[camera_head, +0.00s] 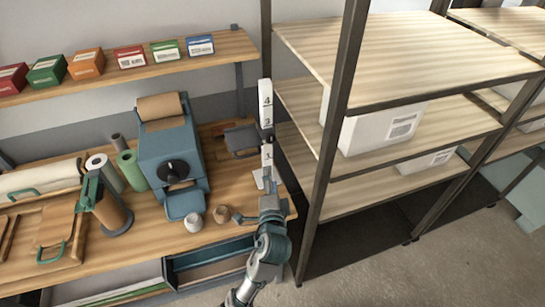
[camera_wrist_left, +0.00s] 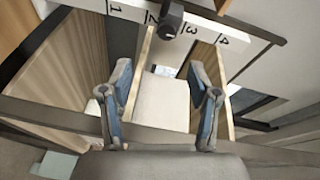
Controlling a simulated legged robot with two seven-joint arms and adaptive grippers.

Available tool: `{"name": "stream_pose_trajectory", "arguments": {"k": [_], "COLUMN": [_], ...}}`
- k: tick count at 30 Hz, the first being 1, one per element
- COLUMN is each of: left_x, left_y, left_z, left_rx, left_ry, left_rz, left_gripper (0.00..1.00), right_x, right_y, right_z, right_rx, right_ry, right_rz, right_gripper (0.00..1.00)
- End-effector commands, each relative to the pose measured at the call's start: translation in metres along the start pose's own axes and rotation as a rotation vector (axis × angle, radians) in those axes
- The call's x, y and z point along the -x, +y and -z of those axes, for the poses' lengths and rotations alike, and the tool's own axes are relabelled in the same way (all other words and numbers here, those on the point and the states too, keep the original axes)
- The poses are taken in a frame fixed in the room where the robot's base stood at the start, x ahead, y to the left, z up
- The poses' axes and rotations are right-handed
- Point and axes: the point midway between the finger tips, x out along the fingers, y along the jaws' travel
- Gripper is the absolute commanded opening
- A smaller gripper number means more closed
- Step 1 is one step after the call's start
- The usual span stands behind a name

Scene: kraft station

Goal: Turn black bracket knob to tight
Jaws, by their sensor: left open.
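The white upright scale (camera_head: 266,105) with black numerals stands at the right end of the workbench. The black bracket (camera_head: 241,139) sticks out to its left at about mid-height. In the left wrist view, the scale (camera_wrist_left: 235,37) crosses the top, and the black bracket knob (camera_wrist_left: 172,17) sits on it between 2 and 3. My left gripper (camera_head: 269,203) is low by the scale's foot, below the bracket. In the wrist view its fingers (camera_wrist_left: 160,78) are spread and empty, apart from the knob. The knob's tightness cannot be told. My right gripper is out of view.
A blue machine (camera_head: 170,152) stands left of the scale. A white cup (camera_head: 193,222) and a brown cup (camera_head: 222,214) sit near the workbench's front edge. A metal-framed shelf rack (camera_head: 331,130) stands close on the right. A wall shelf (camera_head: 160,68) holds several small boxes.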

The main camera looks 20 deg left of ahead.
Motion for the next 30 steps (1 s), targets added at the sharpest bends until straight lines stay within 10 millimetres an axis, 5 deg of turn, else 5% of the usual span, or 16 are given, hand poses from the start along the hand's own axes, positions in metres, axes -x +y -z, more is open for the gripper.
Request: {"name": "stream_pose_trajectory", "arguments": {"k": [3, 11, 30], "left_x": [0.015, 0.013, -0.124], "left_y": [0.002, -0.008, -0.012], "left_z": [-0.01, -0.01, 0.007], "left_rx": [-0.13, -0.224, -0.221], "left_ry": [0.076, 0.122, 0.12], "left_rz": [0.018, 0.039, 0.037], "left_gripper": [0.61, 0.61, 0.61], "right_x": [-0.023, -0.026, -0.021], "right_y": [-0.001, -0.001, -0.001], "right_z": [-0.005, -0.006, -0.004], "right_rx": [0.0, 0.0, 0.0], "right_ry": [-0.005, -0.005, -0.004], "right_rz": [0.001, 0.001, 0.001], "right_gripper": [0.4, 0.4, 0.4]}}
